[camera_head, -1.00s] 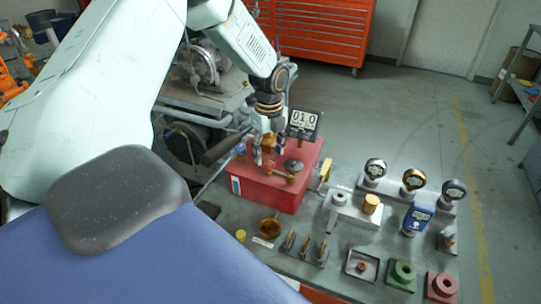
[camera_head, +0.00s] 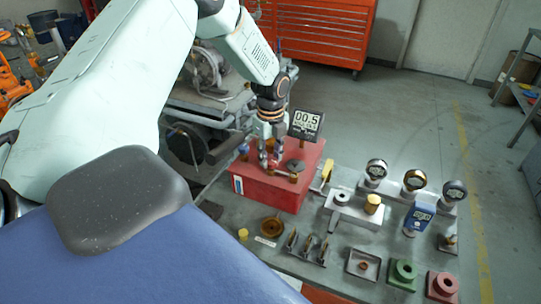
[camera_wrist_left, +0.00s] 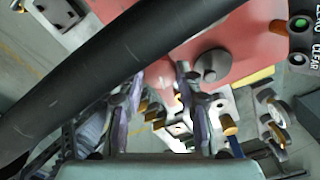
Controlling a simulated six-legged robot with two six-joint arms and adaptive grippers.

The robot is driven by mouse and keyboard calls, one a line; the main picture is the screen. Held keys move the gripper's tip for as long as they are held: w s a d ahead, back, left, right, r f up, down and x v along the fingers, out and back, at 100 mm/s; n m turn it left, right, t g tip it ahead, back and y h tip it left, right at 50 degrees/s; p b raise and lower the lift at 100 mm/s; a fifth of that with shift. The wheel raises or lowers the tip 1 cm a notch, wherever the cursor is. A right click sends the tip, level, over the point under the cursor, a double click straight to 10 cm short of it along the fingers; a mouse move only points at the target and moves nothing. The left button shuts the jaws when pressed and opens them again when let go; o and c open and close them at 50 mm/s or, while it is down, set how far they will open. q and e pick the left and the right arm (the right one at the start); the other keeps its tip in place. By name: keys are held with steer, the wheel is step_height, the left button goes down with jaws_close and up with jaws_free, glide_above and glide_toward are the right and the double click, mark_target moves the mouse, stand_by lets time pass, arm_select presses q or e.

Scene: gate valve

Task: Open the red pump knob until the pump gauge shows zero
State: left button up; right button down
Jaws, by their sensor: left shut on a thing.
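The red pump box (camera_head: 262,192) stands on the bench in the head view; its red top also fills the upper part of the left wrist view (camera_wrist_left: 245,40). The pump gauge (camera_head: 306,122) behind it reads 00.5. My left gripper (camera_head: 268,163) points down at the top of the box, shut on the red pump knob. The fingers mostly hide the knob in the head view. In the left wrist view a reddish bit of the knob (camera_wrist_left: 161,80) shows between the two fingertips. My right gripper is not in view.
A dark round cap (camera_head: 294,166) sits on the box right of my gripper. A black bar (camera_wrist_left: 90,85) crosses the left wrist view close to the camera. Several round gauges (camera_head: 414,180), a blue meter (camera_head: 417,218) and green and red blocks (camera_head: 403,276) stand on the bench to the right.

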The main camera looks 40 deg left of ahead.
arm_select(q)
steer(key=shift+d+f, duration=0.1)
steer(key=shift+c, duration=1.2)
steer(key=shift+s, duration=0.1)
steer(key=shift+s+n+p, duration=0.1)
steer(key=shift+n+p, duration=0.7)
steer(key=shift+n, duration=0.5)
steer(key=shift+n+p, duration=0.65)
steer(key=shift+n, duration=0.85)
